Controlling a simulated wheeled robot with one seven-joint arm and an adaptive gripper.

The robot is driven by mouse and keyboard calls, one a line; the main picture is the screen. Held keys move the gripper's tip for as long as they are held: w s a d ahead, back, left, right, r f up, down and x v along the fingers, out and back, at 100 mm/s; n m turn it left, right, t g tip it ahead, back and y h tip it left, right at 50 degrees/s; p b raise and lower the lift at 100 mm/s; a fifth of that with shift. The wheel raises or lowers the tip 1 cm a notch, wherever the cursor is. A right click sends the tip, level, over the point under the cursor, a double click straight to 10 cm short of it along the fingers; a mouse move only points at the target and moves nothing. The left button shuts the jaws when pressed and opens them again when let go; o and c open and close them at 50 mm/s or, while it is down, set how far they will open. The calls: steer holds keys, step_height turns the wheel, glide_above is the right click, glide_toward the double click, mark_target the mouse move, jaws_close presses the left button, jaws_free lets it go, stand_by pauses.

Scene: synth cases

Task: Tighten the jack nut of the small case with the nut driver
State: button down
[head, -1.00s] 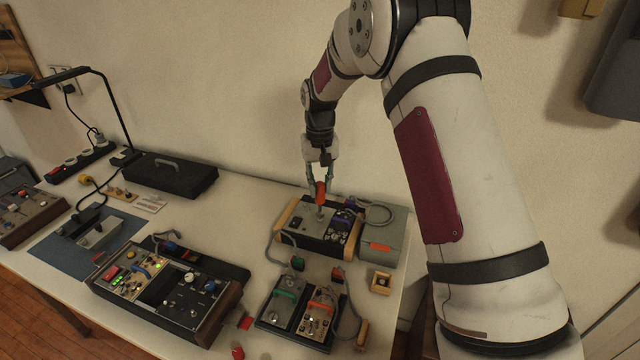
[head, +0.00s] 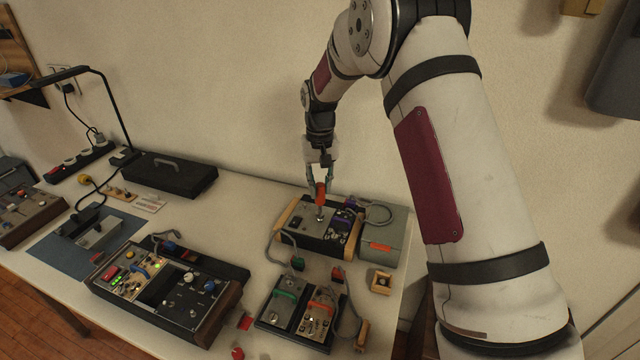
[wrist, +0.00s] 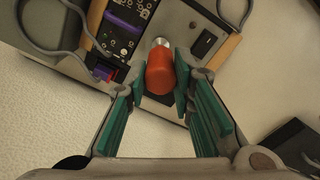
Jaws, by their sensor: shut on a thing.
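The small case (head: 295,222) has a dark panel and wooden ends and stands at the back right of the table. It also shows in the wrist view (wrist: 186,22). My gripper (head: 320,187) is above it, its teal fingers (wrist: 158,92) shut on the orange handle of the nut driver (wrist: 160,73). The driver (head: 321,194) points down, its silver end at the panel's grey part. I cannot tell whether it touches. The jack nut is hidden or too small to make out.
A grey box (head: 392,238) with a cable on it adjoins the small case on the right. Two small units (head: 283,306) and a small wooden block (head: 381,283) lie in front. A larger case (head: 160,300) stands front left, a black case (head: 170,174) behind.

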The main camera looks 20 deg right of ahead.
steer(key=shift+f, duration=0.8)
steer(key=shift+b, duration=0.3)
steer(key=shift+m, duration=1.5)
steer(key=shift+m+b, duration=0.35)
steer(key=shift+m, duration=1.05)
